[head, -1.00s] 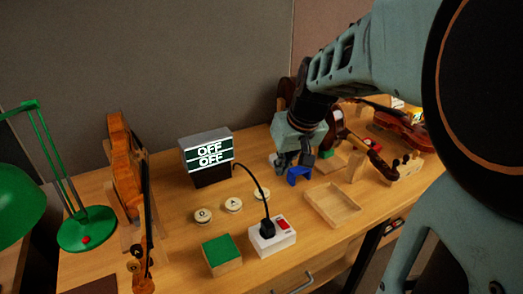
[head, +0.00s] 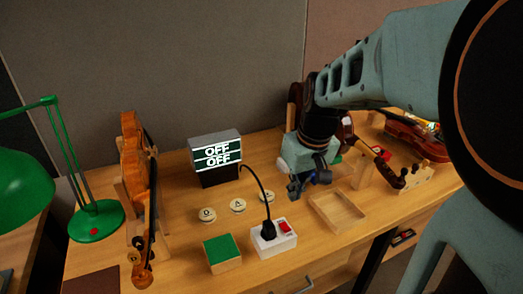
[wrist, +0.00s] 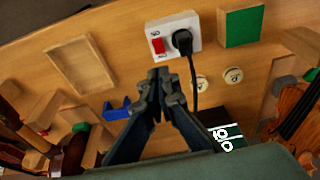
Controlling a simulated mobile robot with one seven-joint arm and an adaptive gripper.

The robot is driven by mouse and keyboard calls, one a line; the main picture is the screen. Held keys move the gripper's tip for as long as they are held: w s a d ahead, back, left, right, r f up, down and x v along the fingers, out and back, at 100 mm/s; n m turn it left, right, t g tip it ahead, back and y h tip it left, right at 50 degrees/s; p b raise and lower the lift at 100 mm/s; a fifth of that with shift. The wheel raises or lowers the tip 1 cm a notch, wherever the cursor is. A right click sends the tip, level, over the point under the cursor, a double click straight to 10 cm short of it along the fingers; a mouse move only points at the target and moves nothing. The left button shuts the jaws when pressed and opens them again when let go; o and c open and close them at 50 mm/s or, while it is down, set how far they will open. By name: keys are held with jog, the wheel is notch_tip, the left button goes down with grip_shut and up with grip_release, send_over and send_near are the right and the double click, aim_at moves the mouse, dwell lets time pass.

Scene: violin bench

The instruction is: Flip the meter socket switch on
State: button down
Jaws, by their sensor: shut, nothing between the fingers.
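The meter socket is a white block (head: 265,241) on the bench, with a red rocker switch (head: 284,226) and a black plug (head: 268,229) in it. In the wrist view the red switch (wrist: 158,46) sits left of the plug (wrist: 183,41). A black cord runs from the plug towards the meter (head: 213,143), whose display reads OFF on two lines. My gripper (head: 296,196) is above the bench, behind and right of the socket, apart from it. In the wrist view its fingers (wrist: 158,73) are together and empty, pointing towards the socket.
A shallow wooden tray (head: 338,211) is right of the socket, a green-topped block (head: 222,253) to its left. Several round labelled discs (head: 238,205) lie behind it. A violin (head: 136,175) and green lamp (head: 95,220) stand left. A blue part (wrist: 117,109) lies near my gripper.

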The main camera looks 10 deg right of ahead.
send_near(287, 229)
jog(key=x, duration=0.5)
jog(key=shift+w+a+f, duration=0.15)
jog(key=shift+w+f, duration=0.05)
jog(key=shift+w, duration=0.15)
jog(key=shift+f, duration=0.6)
jog(key=shift+s+f+b, duration=0.25)
jog(key=shift+f+b, duration=0.3)
jog(key=shift+b, duration=0.2)
jog(key=shift+r, duration=0.1)
jog(key=shift+w, duration=0.1)
jog(key=shift+w+a+r+p, duration=0.15)
jog(key=shift+w+r+p, duration=0.2)
jog(key=shift+w, duration=0.25)
